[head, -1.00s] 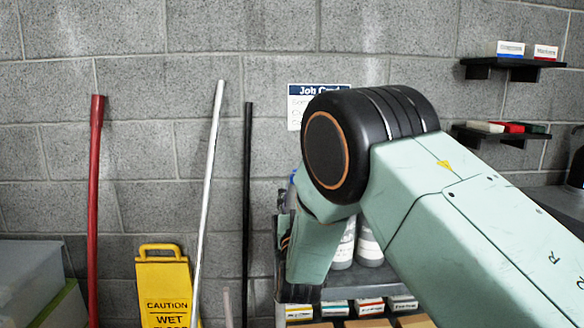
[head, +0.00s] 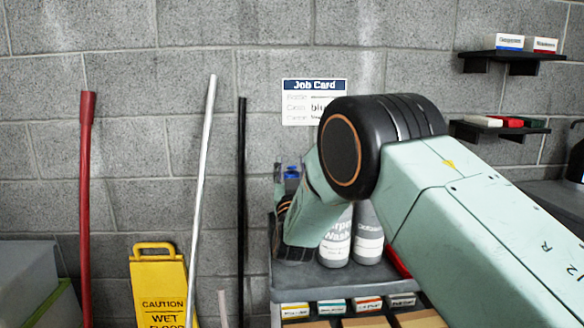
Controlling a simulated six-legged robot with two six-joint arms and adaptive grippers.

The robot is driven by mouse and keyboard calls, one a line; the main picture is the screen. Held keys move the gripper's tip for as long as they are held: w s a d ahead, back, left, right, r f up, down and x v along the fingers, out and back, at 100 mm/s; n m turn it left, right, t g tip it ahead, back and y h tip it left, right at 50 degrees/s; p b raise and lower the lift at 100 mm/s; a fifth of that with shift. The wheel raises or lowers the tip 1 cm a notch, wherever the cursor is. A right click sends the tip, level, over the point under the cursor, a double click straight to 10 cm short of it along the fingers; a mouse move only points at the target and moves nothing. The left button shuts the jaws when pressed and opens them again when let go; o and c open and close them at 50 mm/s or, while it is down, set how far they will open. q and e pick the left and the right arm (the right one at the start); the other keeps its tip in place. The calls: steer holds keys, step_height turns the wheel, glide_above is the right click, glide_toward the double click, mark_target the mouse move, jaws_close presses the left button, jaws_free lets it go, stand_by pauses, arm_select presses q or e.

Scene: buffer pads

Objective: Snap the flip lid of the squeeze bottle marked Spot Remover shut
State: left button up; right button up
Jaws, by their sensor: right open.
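My right arm comes in from the right and bends down over a grey cart. My right gripper (head: 283,218) is at the cart's left end, partly hidden by my own forearm; it is open. A small blue cap or lid (head: 291,172) shows just above and behind it, and the bottle under it is hidden. I cannot read a Spot Remover label anywhere. My left gripper is out of view.
The grey cart top (head: 310,272) has labelled drawers or boxes below it. A Job Card (head: 314,101) hangs on the block wall. A yellow caution sign (head: 160,285) and several poles stand left. Small shelves (head: 512,57) with boxes are at upper right.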

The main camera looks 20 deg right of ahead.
steer(key=shift+s+a+r, duration=0.1)
steer(key=shift+a+r, duration=0.05)
steer(key=shift+d, duration=0.25)
steer(key=shift+c, duration=1.4)
steer(key=shift+a, duration=0.15)
steer(key=c, duration=0.6)
jaws_close()
